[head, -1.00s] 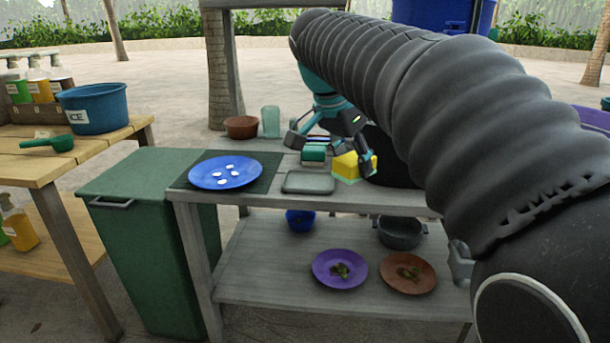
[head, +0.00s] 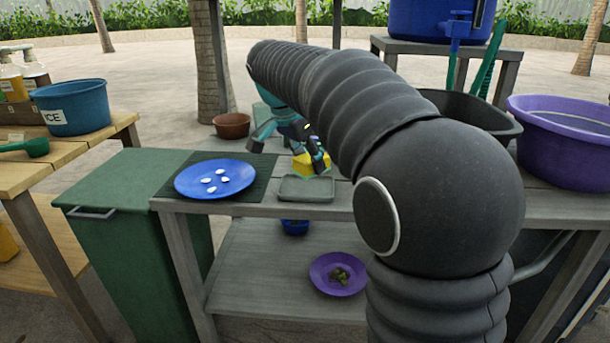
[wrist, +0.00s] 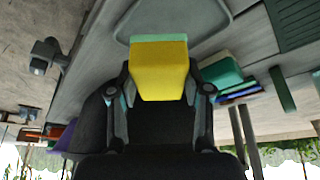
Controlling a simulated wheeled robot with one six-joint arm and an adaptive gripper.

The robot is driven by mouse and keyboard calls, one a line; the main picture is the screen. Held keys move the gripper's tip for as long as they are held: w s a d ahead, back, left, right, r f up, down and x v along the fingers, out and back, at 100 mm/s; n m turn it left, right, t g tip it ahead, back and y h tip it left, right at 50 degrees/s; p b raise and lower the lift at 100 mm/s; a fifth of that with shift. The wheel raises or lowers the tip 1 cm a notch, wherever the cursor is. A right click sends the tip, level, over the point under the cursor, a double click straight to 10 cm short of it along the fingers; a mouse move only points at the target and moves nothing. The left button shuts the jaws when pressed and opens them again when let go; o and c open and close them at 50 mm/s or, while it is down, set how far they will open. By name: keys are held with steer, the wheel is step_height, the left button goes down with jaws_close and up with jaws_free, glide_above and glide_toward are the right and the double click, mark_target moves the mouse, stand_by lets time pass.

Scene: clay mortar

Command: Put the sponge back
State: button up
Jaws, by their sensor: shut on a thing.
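The yellow sponge (head: 311,163) has a green layer on one face. My gripper (head: 300,150) is shut on it, just behind the shallow grey-green tray (head: 306,188) on the counter. In the wrist view the sponge (wrist: 160,75) sits between my two fingers, its green side toward the tray (wrist: 180,8). The tray looks empty in its visible part. The sponge appears close to the tray's rim; I cannot tell whether they touch. My arm covers part of the counter to the right.
A blue plate (head: 215,178) with white pieces lies on a dark mat (head: 262,172) left of the tray. A brown bowl (head: 231,126) stands behind. In the wrist view, a green block (wrist: 222,73) is close beside my gripper. A dark basin (head: 470,110) and purple tub (head: 565,150) are at right.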

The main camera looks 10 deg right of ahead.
mark_target(305, 189)
steer(key=shift+w+a+f, duration=0.25)
steer(key=shift+w+f, duration=0.1)
steer(key=shift+w, duration=0.25)
steer(key=shift+f, duration=2.05)
steer(key=shift+b, duration=0.3)
steer(key=shift+f, duration=0.15)
steer(key=o, duration=1.1)
